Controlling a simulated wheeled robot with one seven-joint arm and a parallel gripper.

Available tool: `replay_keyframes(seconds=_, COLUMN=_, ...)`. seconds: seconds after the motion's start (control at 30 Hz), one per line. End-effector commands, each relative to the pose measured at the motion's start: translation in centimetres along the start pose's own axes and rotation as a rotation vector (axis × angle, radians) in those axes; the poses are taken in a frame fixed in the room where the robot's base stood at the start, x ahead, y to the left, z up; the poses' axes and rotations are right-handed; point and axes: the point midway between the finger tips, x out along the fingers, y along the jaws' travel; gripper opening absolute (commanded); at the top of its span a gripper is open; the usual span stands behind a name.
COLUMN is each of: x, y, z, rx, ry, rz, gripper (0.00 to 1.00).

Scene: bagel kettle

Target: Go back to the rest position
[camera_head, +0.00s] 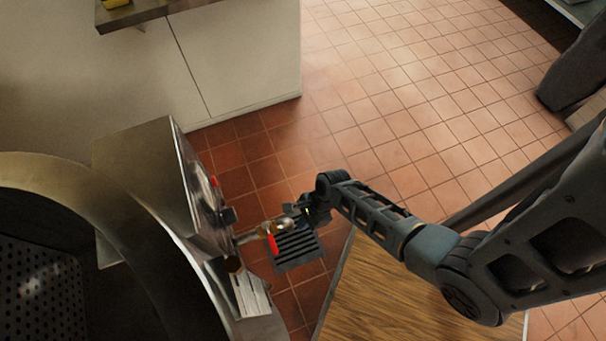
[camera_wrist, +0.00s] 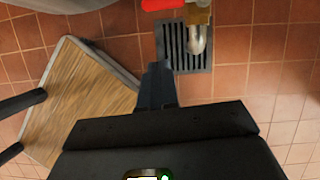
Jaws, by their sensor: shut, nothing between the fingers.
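My gripper (camera_head: 312,217) is at the end of my arm, which reaches in from the right in the head view. Its fingers are together and empty in the wrist view (camera_wrist: 158,84). The gripper is close to a metal pipe with a brass valve (camera_head: 268,229) and a red lever (camera_head: 273,245) on the side of the kettle. In the wrist view the pipe's outlet (camera_wrist: 196,42) and the red lever (camera_wrist: 160,4) are at the top, ahead of the fingers. I cannot tell whether the gripper touches the pipe.
The big metal kettle (camera_head: 105,185) fills the lower left. A floor drain grate (camera_head: 298,251) lies below the valve. A wooden-topped table (camera_head: 385,300) stands under my arm. A white cabinet (camera_head: 240,60) is at the back.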

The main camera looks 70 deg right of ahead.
Motion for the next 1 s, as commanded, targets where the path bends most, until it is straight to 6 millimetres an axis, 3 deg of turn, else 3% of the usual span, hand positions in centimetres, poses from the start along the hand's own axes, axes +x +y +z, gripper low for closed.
replay_keyframes(seconds=0.47, x=-0.1, y=0.3, z=0.0, rx=-0.022, ry=0.005, rz=-0.008, gripper=0.00)
replay_keyframes(seconds=0.63, x=-1.4, y=2.5, z=-0.3, rx=-0.229, ry=0.050, rz=-0.096, gripper=0.00)
replay_keyframes(seconds=0.77, x=-4.4, y=4.7, z=-0.2, rx=-0.518, ry=0.119, rz=-0.217, gripper=0.00)
replay_keyframes(seconds=1.0, x=-13.1, y=7.7, z=1.8, rx=-1.074, ry=0.273, rz=-0.449, gripper=0.00)
